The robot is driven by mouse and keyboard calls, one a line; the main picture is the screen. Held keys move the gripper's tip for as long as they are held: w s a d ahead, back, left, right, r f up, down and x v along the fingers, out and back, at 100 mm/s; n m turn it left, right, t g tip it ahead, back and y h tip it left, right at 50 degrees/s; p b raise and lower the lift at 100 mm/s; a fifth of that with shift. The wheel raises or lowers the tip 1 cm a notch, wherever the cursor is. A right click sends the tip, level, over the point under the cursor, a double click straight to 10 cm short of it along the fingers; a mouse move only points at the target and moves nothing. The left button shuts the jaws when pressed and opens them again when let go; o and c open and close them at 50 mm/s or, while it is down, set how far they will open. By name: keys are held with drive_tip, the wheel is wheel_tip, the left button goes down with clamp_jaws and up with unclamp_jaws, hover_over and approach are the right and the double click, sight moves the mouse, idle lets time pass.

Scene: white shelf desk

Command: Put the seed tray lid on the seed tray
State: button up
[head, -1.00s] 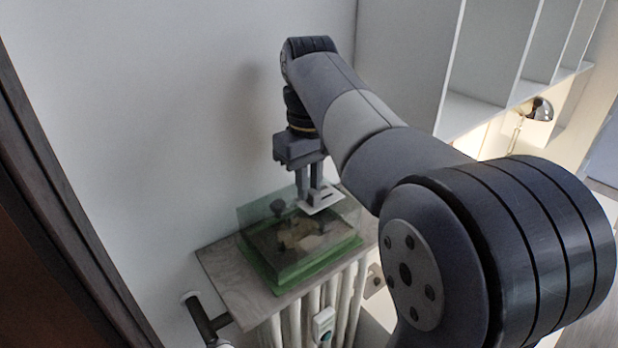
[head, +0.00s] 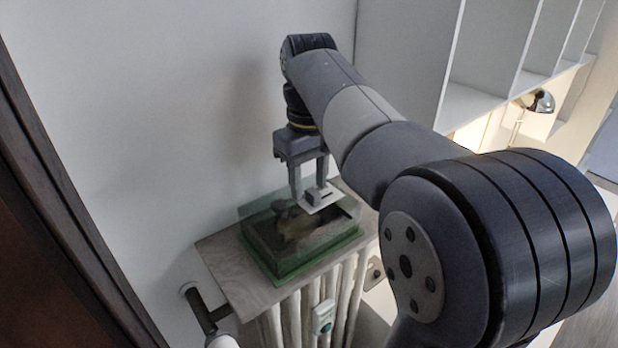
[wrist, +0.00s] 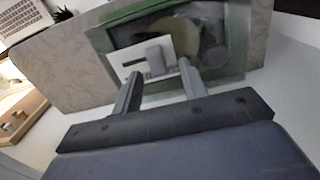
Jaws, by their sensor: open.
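The green seed tray (head: 283,277), with brown contents, sits on a marbled ledge. The see-through seed tray lid (head: 247,208) lies over it and also shows in the wrist view (wrist: 120,38). A white slotted plate (head: 316,198) is on top of the lid. A grey upright block (wrist: 155,58) stands beside the plate's slot. My gripper (head: 309,197) is over the lid; its fingers are apart. In the wrist view the block is between and just beyond the fingertips (wrist: 160,70). I cannot tell whether the lid's rim is fully seated.
The marbled ledge (head: 222,262) sits above a white radiator (head: 345,290), against a plain wall. A pipe valve (head: 198,305) is at the left. White shelving and a lamp (head: 540,102) stand at the right. The ledge is bare at its left end.

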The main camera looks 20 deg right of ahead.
wheel_tip(320, 180, up, 11)
drive_tip(key=shift+p, duration=0.3)
idle(0.4)
drive_tip(key=shift+f, duration=0.2)
wheel_tip(320, 180, down, 10)
drive_tip(key=shift+f, duration=0.1)
drive_tip(key=shift+r, duration=0.55)
idle(0.5)
